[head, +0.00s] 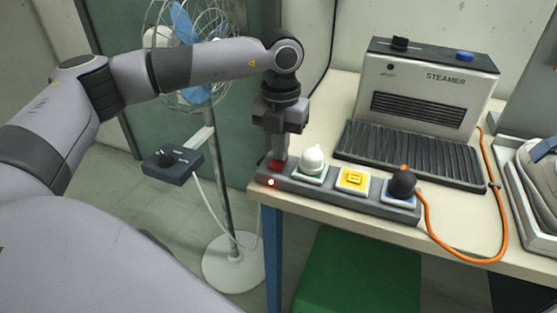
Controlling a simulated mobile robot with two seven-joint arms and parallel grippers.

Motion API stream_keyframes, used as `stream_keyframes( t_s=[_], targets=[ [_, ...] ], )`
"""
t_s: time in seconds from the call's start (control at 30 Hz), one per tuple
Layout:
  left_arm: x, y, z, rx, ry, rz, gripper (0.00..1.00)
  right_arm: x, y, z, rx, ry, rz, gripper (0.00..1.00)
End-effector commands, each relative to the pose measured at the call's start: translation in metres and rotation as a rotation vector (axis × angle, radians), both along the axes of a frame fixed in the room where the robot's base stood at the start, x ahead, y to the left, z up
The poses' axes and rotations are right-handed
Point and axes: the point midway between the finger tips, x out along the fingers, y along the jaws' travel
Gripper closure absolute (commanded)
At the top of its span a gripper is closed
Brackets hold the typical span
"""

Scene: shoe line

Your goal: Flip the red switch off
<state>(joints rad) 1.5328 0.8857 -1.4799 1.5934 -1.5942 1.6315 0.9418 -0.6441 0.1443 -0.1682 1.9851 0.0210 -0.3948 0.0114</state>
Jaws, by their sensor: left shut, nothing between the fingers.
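The red switch (275,165) sits at the left end of a grey power strip (330,190) on the table. A small red light glows on the strip's front edge below the switch. My left gripper (279,155) points straight down over the switch, shut and empty, with its fingertips at or just above it. The fingers hide part of the switch, so I cannot tell which way it is tilted or whether they touch it. My right gripper is not in view.
The strip also carries a white plug (312,160), a yellow-marked socket (353,181) and a black plug (402,182) with an orange cord. A steamer (428,85) stands behind. A fan with a blue control box (172,164) stands left of the table.

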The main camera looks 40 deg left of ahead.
Motion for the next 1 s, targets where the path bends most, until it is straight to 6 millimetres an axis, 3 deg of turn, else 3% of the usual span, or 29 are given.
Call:
stream_keyframes(
  t_s=[0.33, 1.0],
  targets=[
    [-0.001, 0.000, 0.001, 0.001, 0.004, 0.000, 1.00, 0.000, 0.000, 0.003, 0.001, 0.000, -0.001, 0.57],
    [0.000, 0.000, 0.056, 0.001, 0.002, 0.000, 1.00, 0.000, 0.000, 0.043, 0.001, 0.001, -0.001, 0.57]
  ],
)
